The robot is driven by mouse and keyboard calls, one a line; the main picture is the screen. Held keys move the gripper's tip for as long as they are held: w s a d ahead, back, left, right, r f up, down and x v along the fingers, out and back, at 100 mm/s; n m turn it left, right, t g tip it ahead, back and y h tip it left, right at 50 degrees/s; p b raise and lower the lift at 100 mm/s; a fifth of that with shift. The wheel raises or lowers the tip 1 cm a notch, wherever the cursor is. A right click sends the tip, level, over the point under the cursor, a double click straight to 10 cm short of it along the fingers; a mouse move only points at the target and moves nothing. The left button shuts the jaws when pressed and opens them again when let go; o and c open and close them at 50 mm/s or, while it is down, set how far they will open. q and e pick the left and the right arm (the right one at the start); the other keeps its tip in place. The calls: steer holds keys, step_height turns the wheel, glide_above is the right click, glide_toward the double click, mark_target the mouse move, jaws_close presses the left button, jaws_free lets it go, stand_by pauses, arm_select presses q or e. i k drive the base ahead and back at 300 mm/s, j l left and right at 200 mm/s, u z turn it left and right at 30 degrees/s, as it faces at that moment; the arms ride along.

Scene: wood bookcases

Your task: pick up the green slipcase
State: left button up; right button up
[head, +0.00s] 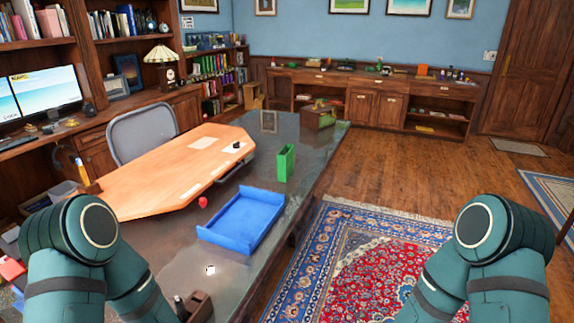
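The green slipcase (286,163) stands upright on the dark glossy desk (272,197), near its right edge. It is beyond the blue tray (241,220) and to the right of the wooden desk board. Nothing touches the slipcase. My two teal arms show at the lower left and lower right, well short of the slipcase. Neither gripper is in the picture, so their fingers cannot be seen.
An orange-brown wooden board (150,183) with papers covers the desk's left part. A red ball-like object (203,202) lies beside the blue tray. A grey chair (143,132) stands behind. A patterned rug (370,262) and open floor lie right of the desk.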

mark_target(285, 164)
steer(key=i+l, duration=0.35)
steer(key=i, duration=0.2)
steer(key=i+l, duration=0.35)
steer(key=i, duration=0.15)
steer(key=i+l, duration=0.3)
steer(key=i, duration=0.25)
